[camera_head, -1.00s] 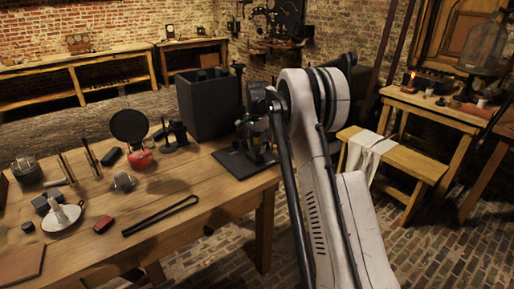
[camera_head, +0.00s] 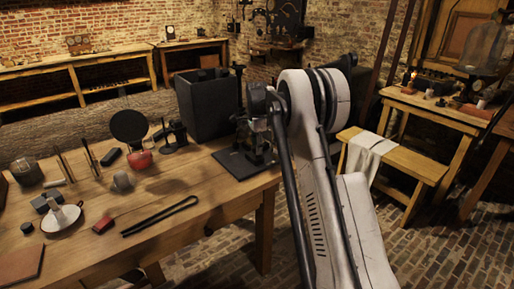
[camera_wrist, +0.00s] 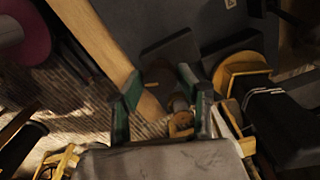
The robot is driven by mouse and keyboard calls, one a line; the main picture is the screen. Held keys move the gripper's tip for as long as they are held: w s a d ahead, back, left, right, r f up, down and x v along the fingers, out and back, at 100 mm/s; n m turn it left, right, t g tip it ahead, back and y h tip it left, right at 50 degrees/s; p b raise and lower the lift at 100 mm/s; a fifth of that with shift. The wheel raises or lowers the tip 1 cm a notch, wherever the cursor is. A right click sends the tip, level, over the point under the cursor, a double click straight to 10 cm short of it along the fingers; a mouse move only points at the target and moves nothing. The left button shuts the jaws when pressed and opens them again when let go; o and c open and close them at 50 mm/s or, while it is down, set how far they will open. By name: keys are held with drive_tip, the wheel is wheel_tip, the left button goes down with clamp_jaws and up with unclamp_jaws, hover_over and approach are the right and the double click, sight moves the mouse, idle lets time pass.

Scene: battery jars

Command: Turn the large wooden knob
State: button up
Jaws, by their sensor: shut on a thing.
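The dark apparatus with a black base plate (camera_head: 240,165) stands at the right end of the wooden table. My arm reaches to it, and its end is largely hidden there in the head view. In the wrist view my gripper (camera_wrist: 160,80) shows two green-padded fingers set around a brown, wooden-looking piece (camera_wrist: 178,104), which I take to be the large wooden knob. The gripper is shut on it. The contact is dim and partly hidden, so the knob's turn angle cannot be told.
A tall black box (camera_head: 208,103) stands behind the apparatus. Black tongs (camera_head: 160,215), a small red block (camera_head: 103,225) and a white dish (camera_head: 62,220) lie on the table (camera_head: 185,240). A bench (camera_head: 400,160) with a white cloth stands to the right.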

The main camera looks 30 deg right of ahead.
idle(0.4)
drive_tip(key=o, duration=1.1)
drive_tip(key=shift+o, duration=0.2)
wheel_tip(320, 180, up, 12)
